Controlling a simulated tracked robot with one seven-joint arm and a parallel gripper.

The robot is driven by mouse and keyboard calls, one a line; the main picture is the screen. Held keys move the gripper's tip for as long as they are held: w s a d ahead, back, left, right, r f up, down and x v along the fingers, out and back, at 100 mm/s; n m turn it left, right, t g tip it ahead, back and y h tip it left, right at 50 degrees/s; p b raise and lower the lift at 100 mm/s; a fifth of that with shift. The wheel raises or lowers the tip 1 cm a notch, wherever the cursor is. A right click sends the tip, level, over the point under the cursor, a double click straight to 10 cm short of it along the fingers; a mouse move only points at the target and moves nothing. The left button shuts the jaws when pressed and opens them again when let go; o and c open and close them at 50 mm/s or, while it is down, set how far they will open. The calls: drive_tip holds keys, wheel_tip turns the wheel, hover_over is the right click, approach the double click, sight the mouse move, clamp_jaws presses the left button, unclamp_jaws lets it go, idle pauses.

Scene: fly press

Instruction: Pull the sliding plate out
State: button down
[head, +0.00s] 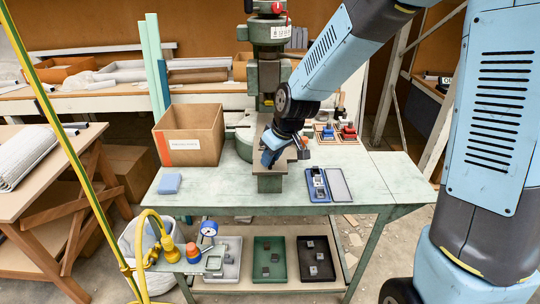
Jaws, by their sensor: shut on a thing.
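The fly press (270,80) is a green machine standing at the back of the pale green worktable. A narrow grey-green piece that looks like the sliding plate (270,183) sticks out from its foot toward the table's front edge. My gripper (271,160) is over the rear of this piece, in front of the press, pointing down. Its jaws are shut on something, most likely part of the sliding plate. The fingertips and the grip point are too small and too covered by my wrist to make out. My arm hides part of the press.
A cardboard box (189,138) and a blue block (169,184) are on the table's left. A blue tray (317,186) and a grey panel (339,185) lie right of the plate. Red and blue fixtures (348,133) stand behind. The table's right side is clear.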

drive_tip(key=c, duration=0.9)
unclamp_jaws()
drive_tip(key=shift+o, duration=0.2)
drive_tip(key=shift+r, duration=0.15)
drive_tip(key=shift+d+r, duration=0.15)
drive_tip(key=shift+r, duration=0.05)
drive_tip(key=v, duration=1.3)
drive_tip(key=shift+s, duration=0.1)
drive_tip(key=s+d+r+m+t+h, duration=0.1)
drive_tip(key=s+d+r+m, duration=0.2)
drive_tip(key=s+d, duration=0.5)
drive_tip(key=s+d+r+m+t+h, duration=0.1)
drive_tip(key=s+d+r+m, duration=0.3)
drive_tip(key=s+d, duration=0.5)
drive_tip(key=d+m+h, duration=0.1)
drive_tip(key=d+m, duration=0.1)
drive_tip(key=d, duration=0.2)
drive_tip(key=shift+s+d+m+t, duration=0.2)
drive_tip(key=shift+s+m+t, duration=0.1)
